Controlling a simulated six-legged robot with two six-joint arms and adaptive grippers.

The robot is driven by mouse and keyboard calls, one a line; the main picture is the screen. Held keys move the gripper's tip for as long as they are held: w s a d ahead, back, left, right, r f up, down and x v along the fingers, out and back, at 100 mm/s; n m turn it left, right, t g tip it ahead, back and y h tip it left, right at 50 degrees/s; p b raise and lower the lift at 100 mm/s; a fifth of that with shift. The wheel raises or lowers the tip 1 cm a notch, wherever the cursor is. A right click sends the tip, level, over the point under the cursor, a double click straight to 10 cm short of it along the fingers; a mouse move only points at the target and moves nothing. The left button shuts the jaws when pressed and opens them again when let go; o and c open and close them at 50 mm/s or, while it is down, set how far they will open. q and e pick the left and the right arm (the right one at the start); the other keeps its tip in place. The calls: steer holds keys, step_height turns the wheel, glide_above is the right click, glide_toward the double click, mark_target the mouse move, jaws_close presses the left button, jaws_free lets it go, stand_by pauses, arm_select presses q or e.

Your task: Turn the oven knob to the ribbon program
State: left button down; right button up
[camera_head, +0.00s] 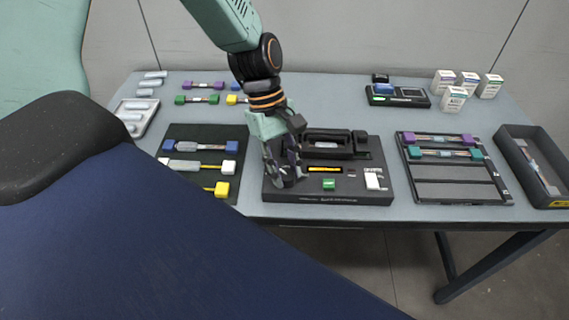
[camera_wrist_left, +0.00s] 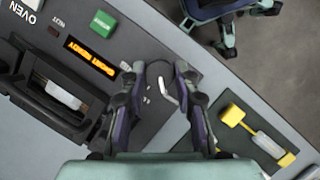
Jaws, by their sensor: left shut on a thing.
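The oven unit (camera_head: 328,198) is a black box at the front middle of the table, with a lit orange display (camera_head: 325,170) and a green button (camera_head: 329,184). In the left wrist view the display (camera_wrist_left: 90,56), green button (camera_wrist_left: 103,22) and "OVEN" lettering (camera_wrist_left: 18,10) show. My left gripper (camera_head: 284,178) is down at the panel's left end. Its fingers (camera_wrist_left: 161,74) are shut on the dark knob (camera_wrist_left: 167,88), which has a white pointer. The knob is hidden behind the gripper in the head view, and the program marks are too small to read. My right gripper is not in view.
A black mat (camera_head: 180,134) with several capped fiber holders lies left of the oven. A slotted rack (camera_head: 460,187) and a dark bin (camera_head: 515,148) stand to the right. White boxes (camera_head: 454,99) and a small blue-screened device (camera_head: 398,96) are at the back.

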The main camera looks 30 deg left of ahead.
arm_select(q)
steer(key=m+g+p, duration=0.1)
steer(key=m+p, duration=0.1)
steer(key=m+y+p, duration=0.1)
steer(key=m, duration=0.2)
steer(key=shift+d+g+p, duration=0.1)
steer(key=shift+g+p, duration=0.3)
steer(key=m+y+p, duration=0.1)
steer(key=m+p, duration=0.1)
steer(key=m, duration=0.1)
steer(key=m+g+y+p, duration=0.1)
steer(key=m, duration=0.1)
steer(key=shift+d+m+p, duration=0.15)
steer(key=shift+m+p, duration=0.2)
steer(key=shift+m, duration=0.05)
steer(key=m+y+p, duration=0.1)
steer(key=m+p, duration=0.1)
steer(key=m, duration=0.2)
steer(key=shift+d+m+y+p, duration=0.1)
steer(key=shift+m+y+p, duration=0.2)
steer(key=shift+y, duration=0.1)
steer(key=shift+d+f+m+t+y+p, duration=0.15)
steer(key=shift+m+y+p, duration=0.45)
steer(key=shift+m, duration=0.65)
steer(key=shift+a+r+m+t+y+p, duration=0.15)
steer(key=shift+m+y+p, duration=0.4)
steer(key=shift+m, duration=0.7)
steer(key=shift+d+f, duration=0.1)
steer(key=shift+f, duration=0.05)
